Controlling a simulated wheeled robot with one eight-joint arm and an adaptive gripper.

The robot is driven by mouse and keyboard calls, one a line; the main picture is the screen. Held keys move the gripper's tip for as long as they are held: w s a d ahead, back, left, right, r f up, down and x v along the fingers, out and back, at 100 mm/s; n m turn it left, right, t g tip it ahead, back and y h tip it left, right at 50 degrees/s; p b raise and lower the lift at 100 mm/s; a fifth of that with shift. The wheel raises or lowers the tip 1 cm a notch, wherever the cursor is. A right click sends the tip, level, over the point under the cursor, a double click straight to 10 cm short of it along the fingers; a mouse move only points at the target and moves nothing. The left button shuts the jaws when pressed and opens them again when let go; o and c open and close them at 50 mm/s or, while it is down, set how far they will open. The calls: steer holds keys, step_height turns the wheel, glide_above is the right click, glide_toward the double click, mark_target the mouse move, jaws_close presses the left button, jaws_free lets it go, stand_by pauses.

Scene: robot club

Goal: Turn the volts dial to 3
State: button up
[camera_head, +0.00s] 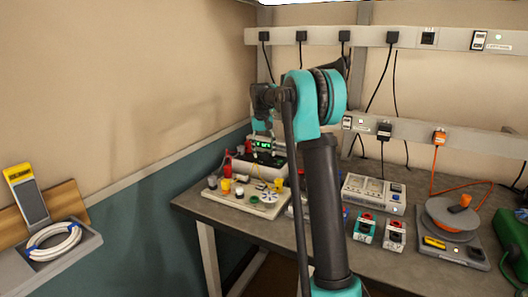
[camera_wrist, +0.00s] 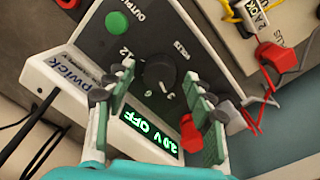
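The volts dial (camera_wrist: 160,72) is a round black knob on the dark sloped panel of a power supply (camera_wrist: 100,25). Print beside it includes a 12 and "VOLTS", tilted in the wrist view. The green-lit display (camera_wrist: 150,130) appears to read 2.0V OFF. My gripper (camera_wrist: 158,76) is open, with one finger on each side of the dial; I cannot tell whether either touches it. In the head view the power supply (camera_head: 264,144) stands at the back left of the bench, and my arm partly hides it. The dial's pointer is hard to make out.
A green output button (camera_wrist: 117,23) sits near the dial. Red plugs (camera_wrist: 190,130) and leads lie close to the right finger. In the head view, a board with coloured parts (camera_head: 240,200) stands in front of the supply, and the wall (camera_head: 130,90) is close at left.

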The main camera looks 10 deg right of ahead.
mark_target(262, 153)
steer(key=shift+r, duration=0.1)
step_height(262, 153, up, 12)
steer(key=shift+a, duration=0.35)
stand_by(0.4)
